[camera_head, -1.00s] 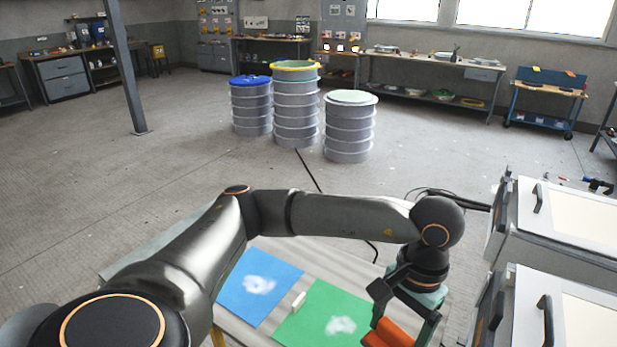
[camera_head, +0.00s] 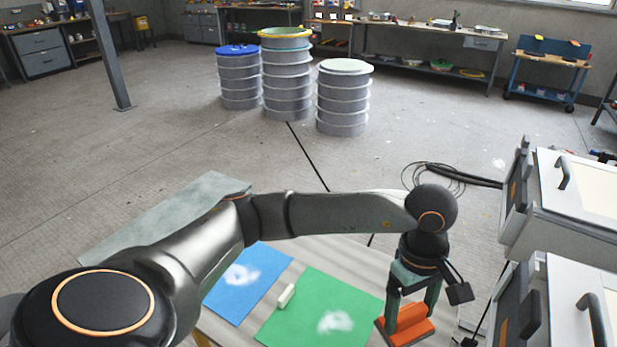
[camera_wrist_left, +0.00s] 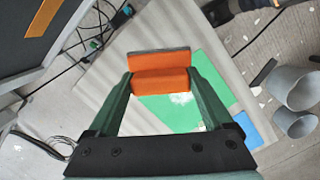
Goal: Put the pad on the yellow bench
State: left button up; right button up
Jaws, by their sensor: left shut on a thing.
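An orange block with a grey face, which looks like the pad (camera_head: 407,325), is held between the fingers of my left gripper (camera_head: 411,300). The left wrist view also shows the pad (camera_wrist_left: 160,80) between the two green fingers. It is over the right end of a pale striped bench top (camera_head: 330,254), beside a green sheet; I cannot tell whether it touches the top. A small yellow part (camera_head: 203,341) shows at this bench's front left edge, so it seems to be the yellow bench. My right gripper is not in view.
A green sheet (camera_head: 315,300) and a blue sheet (camera_head: 235,290), both with white patches, lie on the bench with a small pale bar (camera_head: 286,295). Grey cabinets (camera_head: 570,290) stand close on the right. Cables (camera_head: 450,178) lie on the floor. Three stacked drums (camera_head: 287,80) stand beyond.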

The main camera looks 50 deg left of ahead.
aim_at(420, 330)
pick_arm(q)
jog(key=d+f+n+b, duration=0.1)
jog(key=f+n, duration=0.1)
jog(key=n, duration=0.1)
jog(key=w+d+f+n+b, duration=0.1)
jog(key=f+n+b, duration=0.1)
jog(key=n, duration=0.1)
jog(key=d+f+n+t+b, duration=0.1)
jog(key=f+n, duration=0.2)
jog(key=shift+w+d+n, duration=0.15)
jog(key=shift+w+n, duration=0.05)
jog(key=shift+n, duration=0.1)
jog(key=shift+w+d+f+n+b, duration=0.15)
jog(key=shift+f+n+b, duration=0.1)
jog(key=shift+n, duration=0.3)
jog(key=shift+d+f+n+b, duration=0.15)
jog(key=shift+n+b, duration=0.05)
jog(key=shift+n, duration=0.35)
notch_tip(420, 330, down, 10)
jog(key=shift+b, duration=0.3)
jog(key=shift+f, duration=0.2)
jog(key=o, duration=1.1)
jog(key=shift+r, duration=0.1)
jog(key=shift+r, duration=0.2)
jog(key=r, duration=0.8)
jog(key=s+a+r, duration=0.1)
jog(key=r, duration=0.2)
jog(key=shift+a+r+p, duration=0.1)
jog(key=shift+r+p, duration=0.25)
jog(key=shift+r, duration=0.05)
